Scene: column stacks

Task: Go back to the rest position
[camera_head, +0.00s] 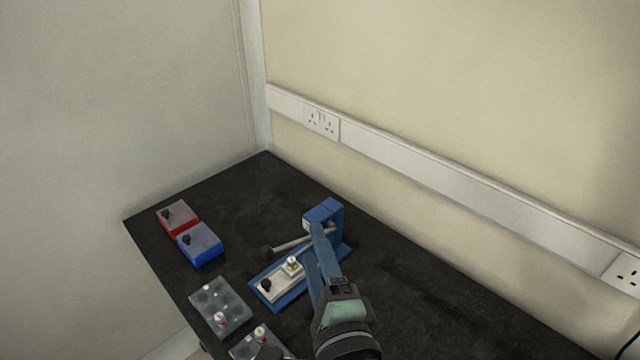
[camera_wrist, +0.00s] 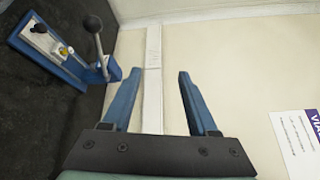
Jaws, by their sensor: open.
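My gripper (camera_head: 317,240) shows in the head view in front of the blue lever press, hiding part of it. In the wrist view my gripper (camera_wrist: 160,74) has its two blue fingers spread apart, with nothing between them. Beyond the fingers are a pale wall and white trunking. The blue lever press (camera_head: 331,213) stands on the black table, with a black-knobbed lever and a pale plate bearing a small yellow-topped piece. The press also shows at the upper left of the wrist view (camera_wrist: 113,70), apart from the fingers.
A red box (camera_head: 177,218) and a blue box (camera_head: 200,245) sit at the table's left. Clear trays (camera_head: 222,303) with small white pieces lie nearer the front. The black table (camera_head: 420,290) is clear at right. A wall with sockets (camera_head: 321,122) runs behind it.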

